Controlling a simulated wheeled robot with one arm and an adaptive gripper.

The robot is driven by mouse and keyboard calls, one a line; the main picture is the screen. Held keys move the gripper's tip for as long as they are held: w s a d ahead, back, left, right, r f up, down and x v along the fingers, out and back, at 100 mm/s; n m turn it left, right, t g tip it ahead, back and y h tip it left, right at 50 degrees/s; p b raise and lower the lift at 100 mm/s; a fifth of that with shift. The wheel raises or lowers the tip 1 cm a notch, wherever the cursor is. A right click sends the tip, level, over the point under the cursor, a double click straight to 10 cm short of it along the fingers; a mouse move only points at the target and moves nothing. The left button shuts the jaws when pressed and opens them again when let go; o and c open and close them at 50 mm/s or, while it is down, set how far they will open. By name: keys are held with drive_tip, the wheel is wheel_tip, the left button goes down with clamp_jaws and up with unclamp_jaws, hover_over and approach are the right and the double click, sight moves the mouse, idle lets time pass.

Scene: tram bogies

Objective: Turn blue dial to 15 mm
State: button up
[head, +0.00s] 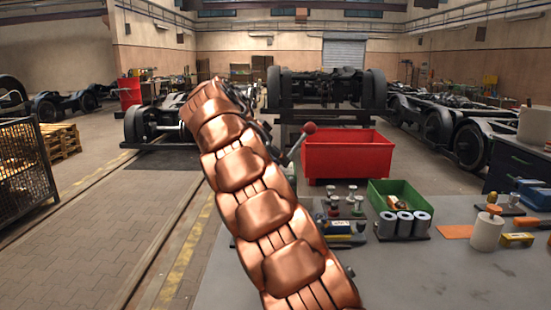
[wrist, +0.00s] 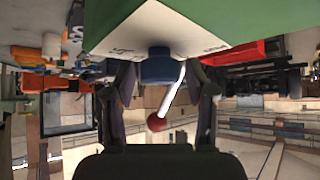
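In the wrist view a blue dial (wrist: 158,66) sits on the white face (wrist: 125,32) of a green-bodied device (wrist: 235,15). Small dark marks show on the white face to either side of the dial, too small to read. My gripper (wrist: 161,80) is open, with one finger on each side of the dial and a visible gap to it. A white lever with a red ball (wrist: 157,123) stands beside the dial and reaches between the fingers. In the head view the red ball (head: 310,128) shows right of my copper arm, which hides the dial.
A grey table (head: 455,270) holds a green bin (head: 385,190), metal cylinders (head: 404,224) and small parts. A red bin (head: 347,157) stands behind it. Bogies (head: 325,90) fill the background. The floor (head: 90,230) at left is clear up to a wire cage (head: 22,170).

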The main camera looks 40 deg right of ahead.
idle(0.3)
drive_tip(key=shift+v, duration=3.7)
drive_tip(key=shift+s, duration=0.1)
